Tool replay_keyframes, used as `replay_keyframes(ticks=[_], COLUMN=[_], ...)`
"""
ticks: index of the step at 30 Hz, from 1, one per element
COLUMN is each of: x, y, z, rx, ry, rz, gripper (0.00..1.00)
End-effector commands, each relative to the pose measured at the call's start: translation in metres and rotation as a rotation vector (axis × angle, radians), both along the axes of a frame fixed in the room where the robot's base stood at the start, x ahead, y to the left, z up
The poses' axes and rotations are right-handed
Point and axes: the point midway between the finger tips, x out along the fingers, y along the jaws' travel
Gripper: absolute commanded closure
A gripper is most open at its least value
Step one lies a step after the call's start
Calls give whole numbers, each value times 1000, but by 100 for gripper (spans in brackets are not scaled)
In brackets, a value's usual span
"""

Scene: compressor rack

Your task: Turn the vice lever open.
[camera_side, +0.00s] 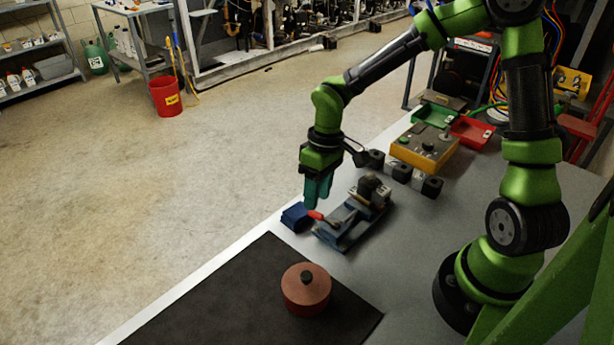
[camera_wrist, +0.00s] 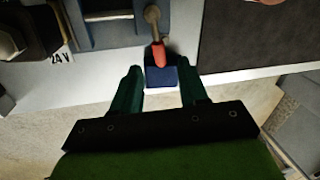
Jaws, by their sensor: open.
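The vice (camera_side: 349,222) is a blue-grey metal body lying on the grey table near its left edge. Its lever has a red grip (camera_side: 316,215) that points left toward a small blue block (camera_side: 296,217). In the wrist view the red lever grip (camera_wrist: 159,54) sits at the end of a short rod, over or against the blue block (camera_wrist: 172,75). My gripper (camera_side: 318,201) is just above the lever's end. In the wrist view its teal fingers (camera_wrist: 160,90) are apart, with the blue block and red grip just beyond and between their tips. I cannot tell whether a finger touches the lever.
A dark mat (camera_side: 250,295) with a red lidded pot (camera_side: 306,289) lies in front of the vice. Behind stand a yellow control box (camera_side: 424,147), black blocks (camera_side: 402,171), and green (camera_side: 433,115) and red trays (camera_side: 472,132). The table's left edge is close to the lever.

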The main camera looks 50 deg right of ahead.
Motion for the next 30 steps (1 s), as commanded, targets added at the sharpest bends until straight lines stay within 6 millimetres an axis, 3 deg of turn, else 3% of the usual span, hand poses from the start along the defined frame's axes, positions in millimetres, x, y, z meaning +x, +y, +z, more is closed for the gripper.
replay_keyframes(ticks=[6,17,18,26,30], x=[-1,-1,-1,-1,-1], y=[6,7,7,7,7], z=[-27,-33,-33,-32,-32], rx=[1,0,0,0,0], ry=[2,0,0,0,0], rz=[1,0,0,0,0], gripper=[57,57,58,98,100])
